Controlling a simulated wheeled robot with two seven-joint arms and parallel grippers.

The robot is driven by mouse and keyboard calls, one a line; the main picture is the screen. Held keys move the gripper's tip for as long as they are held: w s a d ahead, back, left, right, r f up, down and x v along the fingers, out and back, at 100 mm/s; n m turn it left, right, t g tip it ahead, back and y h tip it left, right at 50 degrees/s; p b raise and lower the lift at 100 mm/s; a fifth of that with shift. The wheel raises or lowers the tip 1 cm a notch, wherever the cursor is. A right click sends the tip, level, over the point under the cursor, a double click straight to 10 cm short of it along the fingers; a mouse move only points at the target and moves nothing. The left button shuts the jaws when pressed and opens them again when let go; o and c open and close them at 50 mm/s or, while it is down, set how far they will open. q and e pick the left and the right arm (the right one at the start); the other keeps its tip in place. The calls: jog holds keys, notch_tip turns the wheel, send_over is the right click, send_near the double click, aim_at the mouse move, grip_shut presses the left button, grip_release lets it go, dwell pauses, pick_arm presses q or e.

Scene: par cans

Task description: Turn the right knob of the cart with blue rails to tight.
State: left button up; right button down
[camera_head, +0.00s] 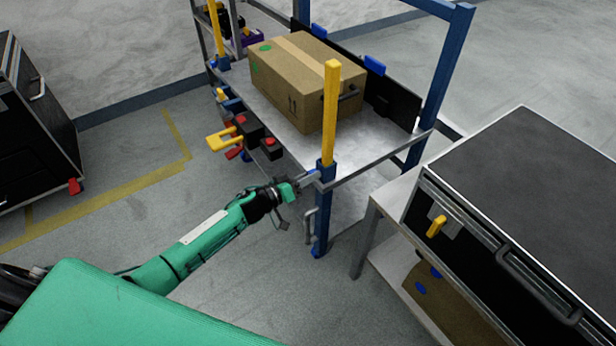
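The cart with blue rails stands in the middle, with a grey metal deck (375,150) and blue frame posts (443,70). Its right front post has a yellow upper part (331,105) set in a blue sleeve (324,180). My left gripper (308,179) is at this sleeve's left side, at or very near a small blue piece that may be the right knob. The gripper hides most of that spot, so the knob's setting and any contact cannot be made out. The finger gap is too small to read. My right gripper is out of view.
A cardboard box (300,85) sits on the deck. Red and black fittings (268,146) and a yellow handle (221,139) stick out from the cart's front. A black case (540,190) stands close on the right, a dark cabinet (30,120) far left. Floor between is clear.

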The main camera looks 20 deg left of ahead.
pick_arm(q)
jog(key=shift+c, duration=0.8)
